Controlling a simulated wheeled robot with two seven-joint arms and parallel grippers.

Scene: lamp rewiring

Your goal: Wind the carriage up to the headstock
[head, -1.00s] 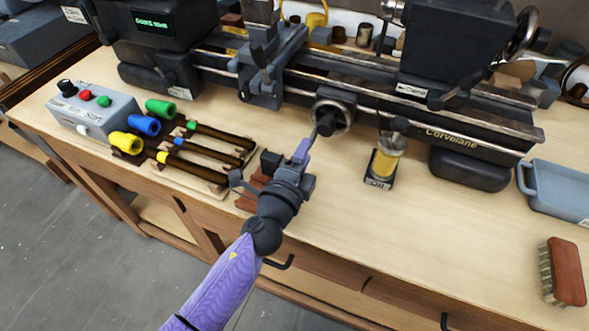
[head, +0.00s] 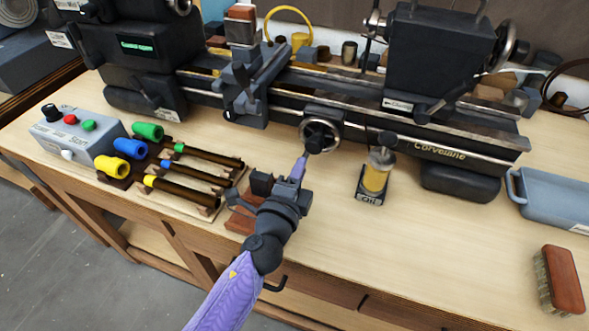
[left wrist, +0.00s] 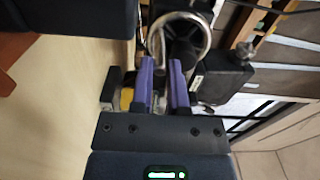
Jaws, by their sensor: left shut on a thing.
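The dark lathe's headstock (head: 150,75), with a green display, stands at the left of the head view. The carriage (head: 245,88) sits on the bed close to its right, with a gap between them. The round handwheel (head: 333,134) is on the front, right of the carriage; its bright rim (left wrist: 205,35) also shows in the left wrist view. My left gripper (head: 305,158) has its purple fingers at the handwheel's near lower side. In the left wrist view, the gripper (left wrist: 161,68) is shut on the handwheel's handle, which the fingers mostly hide. My right gripper is out of view.
An oil bottle (head: 376,176) stands just right of the handwheel. A wooden rack (head: 232,190) with dark rods lies left of my gripper, beside the grey switch box (head: 80,138). A blue tray (head: 555,195) and a brush (head: 563,280) are at the right.

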